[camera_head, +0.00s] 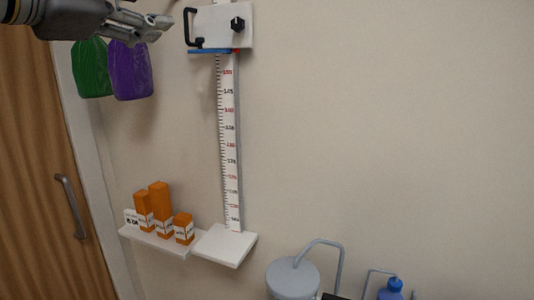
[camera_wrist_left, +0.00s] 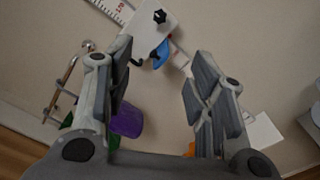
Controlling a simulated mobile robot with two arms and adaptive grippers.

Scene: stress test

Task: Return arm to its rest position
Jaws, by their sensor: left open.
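My left gripper (camera_head: 163,27) comes in from the top left in the head view, in front of the wall and left of the white plate of the height gauge. In the left wrist view the left gripper (camera_wrist_left: 158,95) is open, with nothing between its two fingers. The white plate (camera_head: 222,14) has a black handle (camera_head: 190,28) and a black knob (camera_head: 238,24). It also shows beyond the fingers in the left wrist view (camera_wrist_left: 152,22). My right gripper is in neither view.
A green bag (camera_head: 91,70) and a purple bag (camera_head: 131,72) hang below my left arm. The ruler (camera_head: 229,140) runs down to a white base (camera_head: 225,246). Orange boxes (camera_head: 162,205) stand on a shelf (camera_head: 150,236). A wooden door (camera_head: 35,150) is left. The right wall is clear.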

